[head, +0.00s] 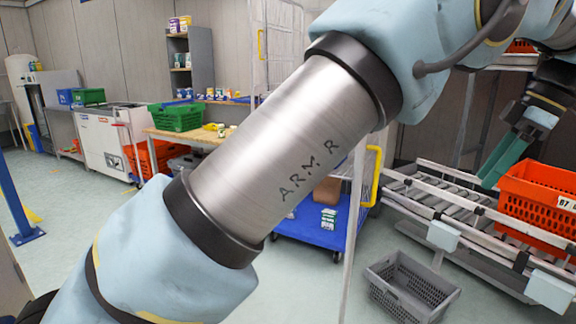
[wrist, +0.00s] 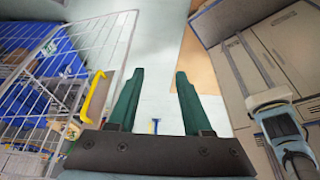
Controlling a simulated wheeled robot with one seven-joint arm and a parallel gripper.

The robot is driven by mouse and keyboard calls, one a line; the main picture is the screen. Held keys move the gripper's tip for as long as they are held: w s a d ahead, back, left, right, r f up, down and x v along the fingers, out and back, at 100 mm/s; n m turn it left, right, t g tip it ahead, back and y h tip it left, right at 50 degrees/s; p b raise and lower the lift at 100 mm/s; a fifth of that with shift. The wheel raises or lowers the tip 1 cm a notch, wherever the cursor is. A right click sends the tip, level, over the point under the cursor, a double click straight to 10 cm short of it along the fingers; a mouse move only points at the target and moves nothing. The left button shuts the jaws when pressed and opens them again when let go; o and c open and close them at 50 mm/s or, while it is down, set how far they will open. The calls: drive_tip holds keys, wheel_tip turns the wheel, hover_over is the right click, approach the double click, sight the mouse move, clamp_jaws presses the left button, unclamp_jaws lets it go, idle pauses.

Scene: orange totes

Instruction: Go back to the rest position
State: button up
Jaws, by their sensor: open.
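My arm crosses the head view from lower left to upper right and hides much of the middle. My gripper (head: 493,179) is at the right of the head view, its green fingers slanting down and to the left, just left of an orange tote (head: 541,203) on the roller conveyor. In the picture it overlaps the conveyor; I cannot tell how far above it is.
The roller conveyor (head: 432,190) runs along the right. A grey crate (head: 388,298) stands on the floor before it. A blue wheeled cart (head: 313,236) with a wire cage is partly behind my arm; the cage (wrist: 112,50) fills the wrist view's left. Open floor lies at far left.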

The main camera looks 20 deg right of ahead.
drive_tip(key=w+a+f+m+g+h, duration=0.1)
drive_tip(key=w+a+f+m, duration=0.15)
drive_tip(key=w+a, duration=0.95)
drive_tip(key=w+a+f+m+g, duration=0.15)
drive_tip(key=w+a+f, duration=0.25)
drive_tip(key=w+a, duration=0.75)
drive_tip(key=w+a+f+m+h, duration=0.1)
drive_tip(key=a+f+m+h, duration=0.2)
drive_tip(key=a, duration=1.3)
drive_tip(key=s+a+f+m, duration=0.1)
drive_tip(key=s+a+f, duration=0.1)
drive_tip(key=a, duration=0.3)
drive_tip(key=s+a+f+m, duration=0.1)
drive_tip(key=s+a+f, duration=0.1)
drive_tip(key=a, duration=0.3)
drive_tip(key=s+a+f+m+t, duration=0.1)
drive_tip(key=s+a, duration=0.3)
drive_tip(key=a, duration=0.2)
drive_tip(key=shift+f+y+p, duration=0.3)
drive_tip(key=shift+f+p, duration=0.1)
drive_tip(key=shift+p, duration=0.05)
drive_tip(key=shift+w, duration=0.1)
drive_tip(key=shift+c, duration=0.2)
